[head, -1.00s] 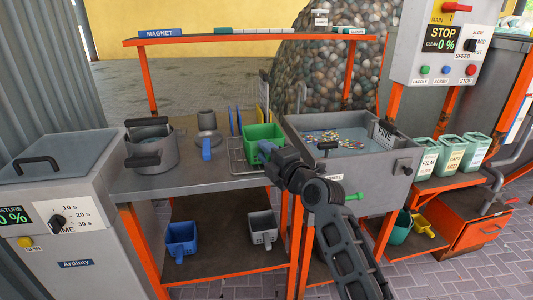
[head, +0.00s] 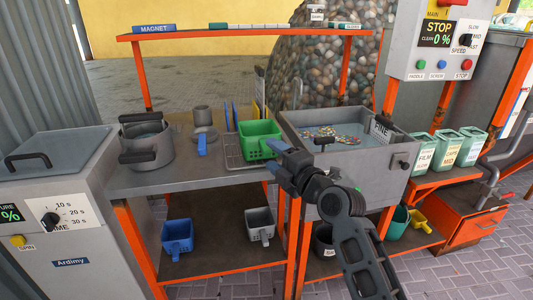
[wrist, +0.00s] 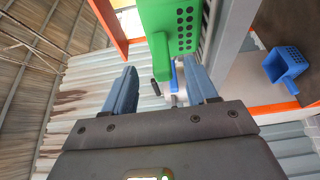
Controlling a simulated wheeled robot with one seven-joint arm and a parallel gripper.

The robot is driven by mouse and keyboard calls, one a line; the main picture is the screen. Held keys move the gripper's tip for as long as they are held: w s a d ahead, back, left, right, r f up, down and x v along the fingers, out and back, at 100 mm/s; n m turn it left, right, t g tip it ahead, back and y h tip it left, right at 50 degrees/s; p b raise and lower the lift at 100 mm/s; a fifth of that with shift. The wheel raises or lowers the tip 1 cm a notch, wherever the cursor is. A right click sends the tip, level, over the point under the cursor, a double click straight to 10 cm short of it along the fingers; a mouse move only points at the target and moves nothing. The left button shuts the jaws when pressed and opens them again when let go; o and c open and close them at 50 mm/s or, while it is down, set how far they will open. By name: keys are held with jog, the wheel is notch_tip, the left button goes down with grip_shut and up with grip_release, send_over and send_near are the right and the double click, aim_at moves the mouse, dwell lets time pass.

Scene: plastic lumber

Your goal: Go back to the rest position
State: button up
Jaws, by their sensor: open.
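My gripper (head: 275,157) is in front of the workbench, just right of the green basket (head: 258,139). In the wrist view its two blue fingers (wrist: 163,90) stand apart with nothing held between them. The green basket sits on the wire rack at the bench's right end. The basket (wrist: 170,22) fills the top of the wrist view, with its handle pointing toward the gap between the fingers. I cannot tell whether a finger touches it.
The grey sink (head: 345,170) labelled FINE is right of my gripper. A pot (head: 145,145) stands on the bench's left. Blue (head: 177,238) and grey (head: 260,224) baskets sit on the lower shelf. Orange posts stand near my arm. Paved floor (head: 470,275) is clear at the front right.

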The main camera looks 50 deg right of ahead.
jog(key=shift+v, duration=1.15)
jog(key=s+a+f+m+g+p, duration=0.1)
jog(key=s+a+f+m, duration=0.35)
jog(key=s+a, duration=0.35)
jog(key=s+a+f+m+g+p, duration=0.1)
jog(key=s+a+f+m, duration=0.4)
jog(key=s, duration=0.4)
jog(key=s+a+r+m+y, duration=0.1)
jog(key=s+a+r+m, duration=0.1)
jog(key=s, duration=0.4)
jog(key=s+a+r+m+y+p, duration=0.1)
jog(key=s+a+r+m, duration=0.1)
jog(key=s+a, duration=0.2)
jog(key=s+a+r+m+y, duration=0.2)
jog(key=s+a, duration=0.1)
jog(key=s, duration=0.6)
jog(key=shift+s+r+g+p, duration=0.3)
jog(key=shift+s+g+p, duration=0.05)
jog(key=shift+g, duration=0.05)
